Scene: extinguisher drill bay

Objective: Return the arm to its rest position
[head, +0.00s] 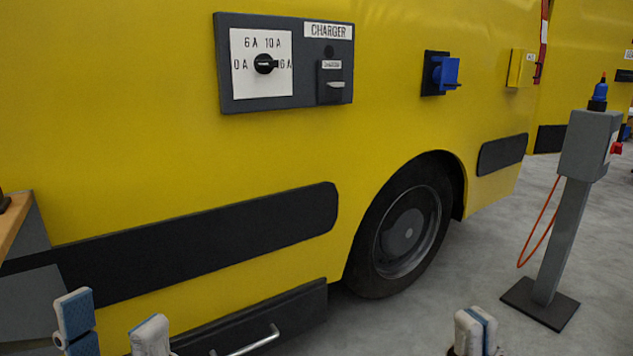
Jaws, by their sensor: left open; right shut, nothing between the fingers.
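My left gripper (112,326) is at the bottom left edge, its two pale fingers with blue pads spread apart and nothing seen between them. My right gripper (475,332) is at the bottom, right of the middle, with its fingertips together and empty. Both are low in the picture, in front of the yellow vehicle (130,130) and well below the charger panel (308,92). Only the fingertips show; the arms and the rest of both grippers are out of view.
The panel has a black rotary knob (265,64). A blue socket (445,73) is to its right. A wheel (405,232) and a drawer-like step with a metal handle (250,342) are lower. A grey post (562,240) with an orange cable (540,235) stands right on open floor.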

